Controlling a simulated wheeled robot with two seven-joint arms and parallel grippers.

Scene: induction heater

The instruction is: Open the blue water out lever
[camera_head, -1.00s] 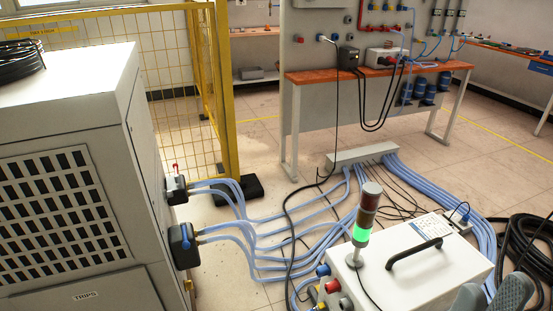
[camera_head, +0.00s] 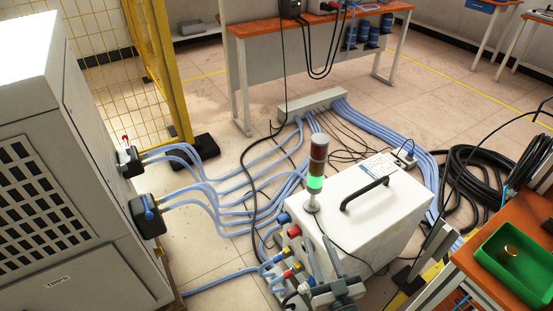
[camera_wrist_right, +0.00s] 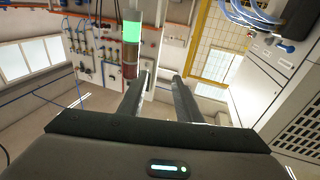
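A blue lever (camera_head: 149,208) sits on the lower black hose block (camera_head: 146,218) on the side of the grey cabinet at left. A red lever (camera_head: 126,139) stands on the upper block. The heater box also has a blue fitting (camera_head: 284,217) on its left side. My right gripper (camera_head: 322,249) is low in the head view, in front of the white heater box and well right of the cabinet levers. It is open and empty; the wrist view also shows its fingers (camera_wrist_right: 160,78) apart with nothing between them. My left gripper is not in view.
The white heater box (camera_head: 375,225) carries a signal tower (camera_head: 317,170) lit green, close to my right gripper. Blue hoses (camera_head: 230,215) run over the floor from the cabinet. A yellow fence (camera_head: 155,80) stands behind. A green tray (camera_head: 508,268) is on an orange table at right.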

